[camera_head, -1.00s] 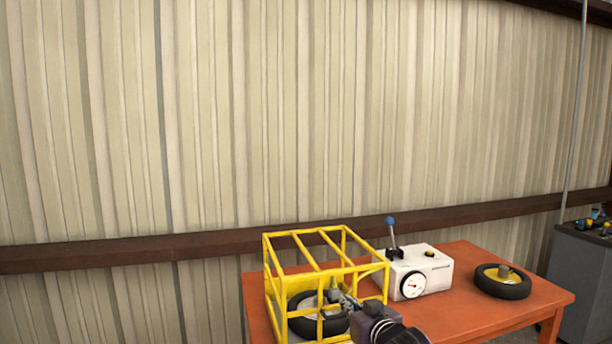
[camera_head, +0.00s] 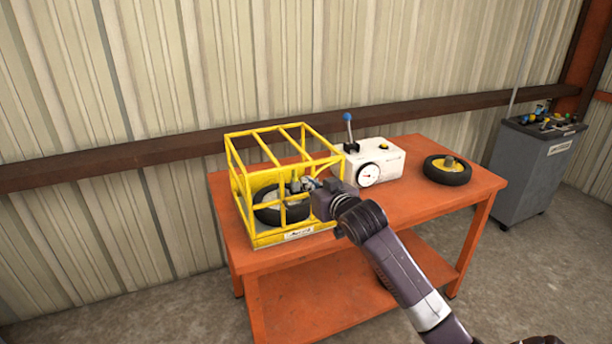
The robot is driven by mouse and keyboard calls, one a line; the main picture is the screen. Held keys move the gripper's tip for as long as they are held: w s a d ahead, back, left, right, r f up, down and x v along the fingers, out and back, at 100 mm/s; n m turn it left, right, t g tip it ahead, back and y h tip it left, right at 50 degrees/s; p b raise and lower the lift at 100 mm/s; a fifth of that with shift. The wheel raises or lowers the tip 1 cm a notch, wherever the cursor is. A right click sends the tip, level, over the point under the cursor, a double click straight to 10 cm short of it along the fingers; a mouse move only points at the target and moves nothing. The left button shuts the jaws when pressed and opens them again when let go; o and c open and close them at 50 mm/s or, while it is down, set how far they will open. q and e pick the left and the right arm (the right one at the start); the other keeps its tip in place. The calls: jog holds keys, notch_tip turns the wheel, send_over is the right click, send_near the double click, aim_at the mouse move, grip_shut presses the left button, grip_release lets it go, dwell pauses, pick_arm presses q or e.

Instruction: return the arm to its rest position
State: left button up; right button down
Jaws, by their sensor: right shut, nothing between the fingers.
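My right arm (camera_head: 395,262) reaches in from the lower right over the orange table. My right gripper (camera_head: 303,185) is shut and empty at the right side of the yellow cage, its fingers at or between the bars. Whether the fingers touch the bars or the wheel I cannot tell. My left gripper is not in view.
The yellow cage (camera_head: 240,186) stands on the orange table (camera_head: 420,205) with a black-tyred wheel (camera_head: 268,214) inside. A white box with a gauge and blue-knobbed lever (camera_head: 385,160) stands beside it. Another wheel (camera_head: 457,176) lies right. A grey cabinet (camera_head: 530,175) stands far right.

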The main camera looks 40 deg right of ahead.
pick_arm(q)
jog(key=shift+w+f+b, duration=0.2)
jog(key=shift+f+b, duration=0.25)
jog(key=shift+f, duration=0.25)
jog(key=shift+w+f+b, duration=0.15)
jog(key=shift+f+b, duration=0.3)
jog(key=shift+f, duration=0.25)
pick_arm(e)
jog(key=s+a+f, duration=0.1)
jog(key=s+f, duration=0.4)
jog(key=s, duration=0.2)
jog(key=shift+s+a+f, duration=0.2)
jog(key=shift+a+f, duration=0.1)
jog(key=shift+a, duration=0.05)
